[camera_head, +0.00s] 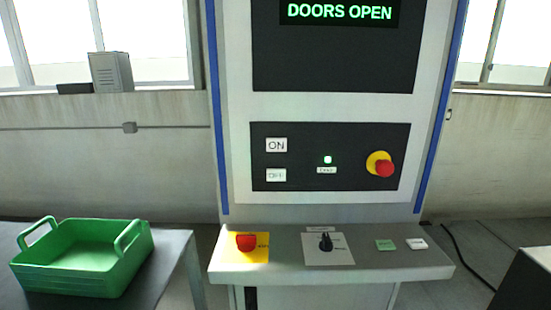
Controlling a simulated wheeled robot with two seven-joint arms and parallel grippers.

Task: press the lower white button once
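Two white square buttons sit one above the other at the left of the black control panel (345,140) on the upright machine cabinet. The upper white button (276,145) is marked ON. The lower white button (276,175) has a label that looks like OFF. A small white button (416,244) also lies at the right of the sloping console shelf (375,262), beside a green button (385,245). Nothing covers these buttons. Neither of my grippers is in view.
A red emergency knob on a yellow disc (381,164) is at the panel's right. The shelf has a red knob (246,242) and a black rotary switch (326,242). A screen (340,45) reads DOORS OPEN. A green crate (84,257) stands on a table at left.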

